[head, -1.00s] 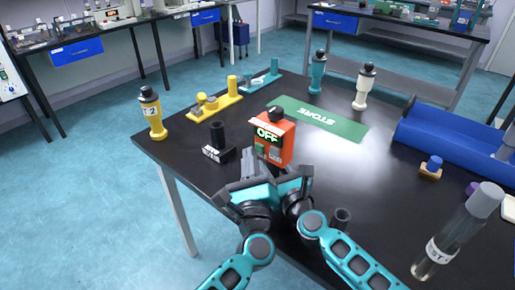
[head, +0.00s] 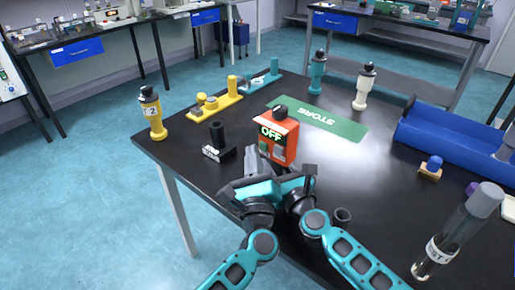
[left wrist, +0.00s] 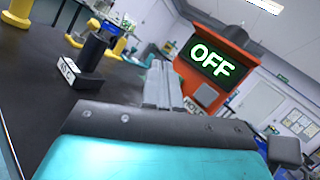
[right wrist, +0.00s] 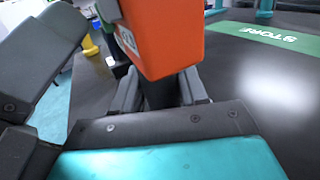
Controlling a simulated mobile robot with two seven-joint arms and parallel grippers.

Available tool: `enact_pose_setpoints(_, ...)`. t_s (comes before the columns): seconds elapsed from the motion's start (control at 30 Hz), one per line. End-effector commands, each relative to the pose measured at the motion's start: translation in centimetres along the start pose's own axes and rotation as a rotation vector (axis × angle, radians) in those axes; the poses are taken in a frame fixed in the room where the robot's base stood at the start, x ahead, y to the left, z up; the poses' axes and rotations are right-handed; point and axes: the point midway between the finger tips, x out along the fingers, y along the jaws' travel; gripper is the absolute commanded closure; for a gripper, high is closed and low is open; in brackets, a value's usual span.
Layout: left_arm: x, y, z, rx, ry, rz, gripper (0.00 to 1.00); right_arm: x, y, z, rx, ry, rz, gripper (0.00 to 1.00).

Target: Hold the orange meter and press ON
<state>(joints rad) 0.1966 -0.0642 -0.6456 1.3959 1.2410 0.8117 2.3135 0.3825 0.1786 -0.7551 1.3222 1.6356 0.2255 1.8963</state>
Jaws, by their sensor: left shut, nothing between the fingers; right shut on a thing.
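The orange meter (head: 291,130) is upright above the near part of the black table, with a black knob on top and a lit display reading OFF. It also shows in the left wrist view (left wrist: 232,42), with a grey button above a HOLD label. A green button (head: 263,147) is on its front, left of the grey one. My right gripper (right wrist: 162,88) is shut on the black stem under the orange body. My left gripper (left wrist: 163,72) is shut and empty, its fingertips close to the meter's lower front. I cannot tell whether they touch it.
A green STORE mat (head: 330,122) lies behind the meter. A black stand (head: 217,136) with a label is to its left. A blue tray (head: 440,140), a small blue-topped piece (head: 431,166) and a clear labelled tube (head: 450,240) are to the right.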

Motion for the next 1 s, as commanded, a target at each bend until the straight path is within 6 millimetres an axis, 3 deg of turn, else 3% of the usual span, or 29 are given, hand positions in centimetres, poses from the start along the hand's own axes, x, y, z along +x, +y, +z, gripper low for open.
enact_pose_setpoints(0.03,0.2,-0.7,0.0,-0.012,0.003,-0.010,1.00,-0.2,2.1,0.0,0.007,0.001,0.041,0.95)
enact_pose_setpoints(0.63,0.1,-0.8,0.1,-0.015,0.002,-0.012,1.00,-0.2,2.1,-0.1,0.007,0.002,0.041,0.95)
enact_pose_setpoints(1.0,-1.5,-0.1,1.0,-0.017,0.005,-0.011,1.00,-0.2,2.0,-0.2,0.005,0.004,0.041,0.95)
